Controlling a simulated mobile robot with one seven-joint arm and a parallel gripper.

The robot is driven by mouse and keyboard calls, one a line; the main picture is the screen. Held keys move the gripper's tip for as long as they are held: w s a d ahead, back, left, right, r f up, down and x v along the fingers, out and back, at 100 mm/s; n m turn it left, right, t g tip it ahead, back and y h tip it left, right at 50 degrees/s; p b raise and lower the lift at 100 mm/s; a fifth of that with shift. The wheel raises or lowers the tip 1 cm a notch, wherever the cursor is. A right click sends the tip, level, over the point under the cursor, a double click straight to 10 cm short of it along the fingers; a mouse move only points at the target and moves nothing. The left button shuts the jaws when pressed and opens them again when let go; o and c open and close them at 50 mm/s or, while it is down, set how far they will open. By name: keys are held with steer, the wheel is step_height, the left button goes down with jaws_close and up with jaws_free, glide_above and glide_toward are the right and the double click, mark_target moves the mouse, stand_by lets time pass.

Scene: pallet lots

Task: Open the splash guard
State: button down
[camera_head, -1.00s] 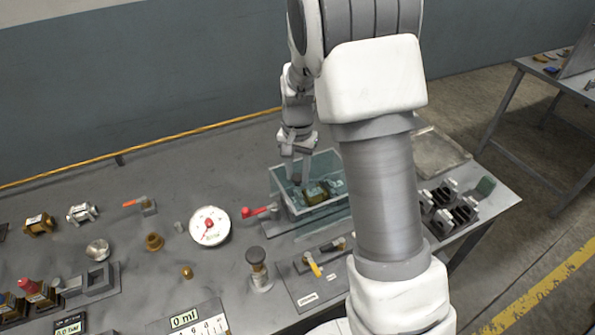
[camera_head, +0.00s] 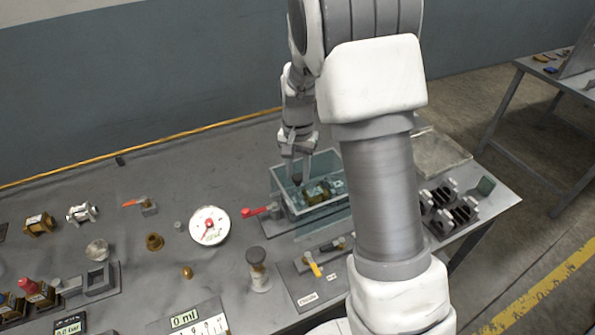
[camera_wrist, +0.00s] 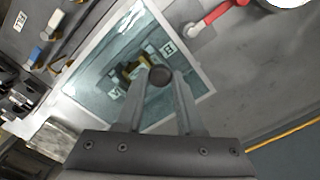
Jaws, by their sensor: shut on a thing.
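The splash guard (camera_head: 280,181) is a clear, pale-teal transparent panel over a pale-rimmed box towards the back right of the bench. It also shows in the wrist view (camera_wrist: 95,65), where a brass-coloured part (camera_wrist: 132,70) is visible through or inside it. A small dark round knob (camera_wrist: 160,76) sits between my fingertips. My gripper (camera_head: 297,176) is shut on this knob at the left side of the box, and its fingers also show in the wrist view (camera_wrist: 160,88). I cannot tell how far the guard is raised. My arm hides the box's right end.
A red-handled lever (camera_head: 262,211) stands just left of the box. A round white gauge (camera_head: 209,226) is farther left. A yellow-handled valve (camera_head: 313,265) lies in front, and dark clamp blocks (camera_head: 450,207) stand at the right. The bench behind the box is clear.

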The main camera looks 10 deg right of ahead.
steer(key=w+d, duration=0.2)
steer(key=d, duration=0.7)
steer(key=w+d, duration=0.1)
steer(key=d, duration=0.9)
steer(key=shift+w, duration=0.4)
steer(key=c, duration=0.5)
jaws_free()
steer(key=shift+r, duration=0.1)
step_height(320, 180, up, 17)
steer(key=shift+r, duration=0.15)
